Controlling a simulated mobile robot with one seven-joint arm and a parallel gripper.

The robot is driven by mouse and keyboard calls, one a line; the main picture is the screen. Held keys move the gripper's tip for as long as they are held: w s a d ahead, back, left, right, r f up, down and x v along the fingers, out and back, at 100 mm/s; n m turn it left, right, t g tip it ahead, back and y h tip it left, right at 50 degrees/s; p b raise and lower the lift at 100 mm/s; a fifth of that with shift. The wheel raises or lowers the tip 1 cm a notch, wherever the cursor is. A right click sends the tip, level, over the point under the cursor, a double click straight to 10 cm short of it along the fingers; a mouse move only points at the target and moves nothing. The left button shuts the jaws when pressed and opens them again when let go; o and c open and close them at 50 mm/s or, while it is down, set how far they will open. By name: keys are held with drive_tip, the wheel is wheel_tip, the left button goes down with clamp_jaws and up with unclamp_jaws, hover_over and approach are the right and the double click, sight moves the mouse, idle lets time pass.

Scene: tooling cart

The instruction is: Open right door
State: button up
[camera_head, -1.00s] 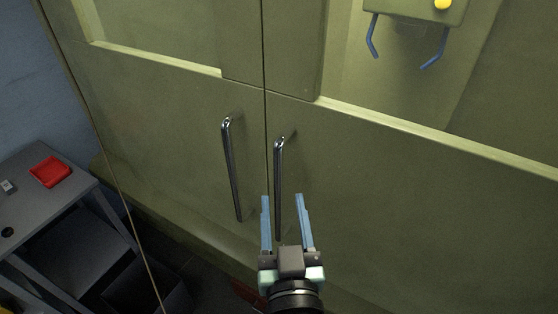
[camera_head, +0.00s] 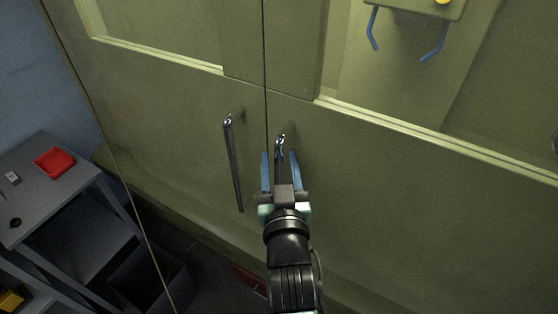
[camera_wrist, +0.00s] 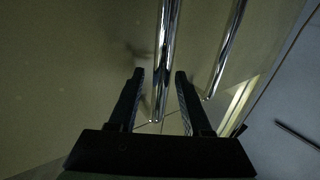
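The right door (camera_head: 410,185) is a green panel with a window in its upper part, and it looks closed against the left door (camera_head: 165,110). Its upright chrome handle (camera_head: 280,143) stands just right of the seam, its lower part hidden by my gripper. My gripper (camera_head: 280,154) is open, with one blue finger on each side of this handle. In the wrist view the right door's handle (camera_wrist: 163,55) runs between the two dark fingers, with gaps beside it. I cannot tell how deep between the fingers it sits.
The left door's chrome handle (camera_head: 233,165) is close by on the left; it also shows in the wrist view (camera_wrist: 226,48). A grey table (camera_head: 75,203) with a red tray (camera_head: 55,162) stands at the far left. Behind the window are blue prongs (camera_head: 434,43).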

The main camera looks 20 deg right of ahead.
clamp_jaws()
idle(1.2)
